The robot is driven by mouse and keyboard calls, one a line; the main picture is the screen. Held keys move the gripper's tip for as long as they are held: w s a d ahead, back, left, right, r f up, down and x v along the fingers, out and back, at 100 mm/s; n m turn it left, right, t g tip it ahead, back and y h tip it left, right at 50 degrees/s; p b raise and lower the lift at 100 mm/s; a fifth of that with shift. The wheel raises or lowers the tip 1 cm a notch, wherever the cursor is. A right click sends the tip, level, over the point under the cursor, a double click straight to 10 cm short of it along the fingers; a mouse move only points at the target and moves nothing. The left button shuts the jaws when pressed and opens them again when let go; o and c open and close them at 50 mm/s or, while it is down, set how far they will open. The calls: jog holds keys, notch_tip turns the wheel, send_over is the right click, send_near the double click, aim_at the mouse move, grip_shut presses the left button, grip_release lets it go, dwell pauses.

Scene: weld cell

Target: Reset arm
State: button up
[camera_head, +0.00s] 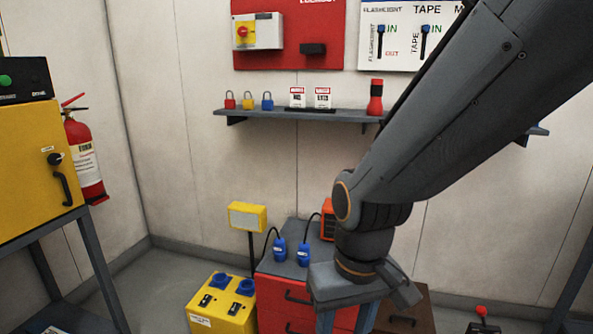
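My arm reaches in from the upper right and bends down at the wrist. My gripper (346,318) hangs at the lower middle, in front of the red drawer cabinet (283,291). Its two grey-blue fingers point down and stand apart, with the red drawer front showing between them. The fingertips run out of the bottom of the picture. I see nothing held between the visible parts of the fingers.
A wall shelf (290,112) carries padlocks, tags and a red flashlight (375,98). A yellow socket box (222,305) stands left of the cabinet. Blue plugs (279,248) sit on the cabinet top. A yellow enclosure (32,175) and fire extinguisher (84,155) are at left.

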jog(key=s+d+r+m+p, duration=0.2)
jog(key=d+r+m+p, duration=0.1)
jog(key=d+r+p, duration=0.9)
jog(key=shift+s+r+h+p, duration=0.15)
jog(key=shift+r+h+p, duration=0.25)
jog(key=shift+r+p, duration=1)
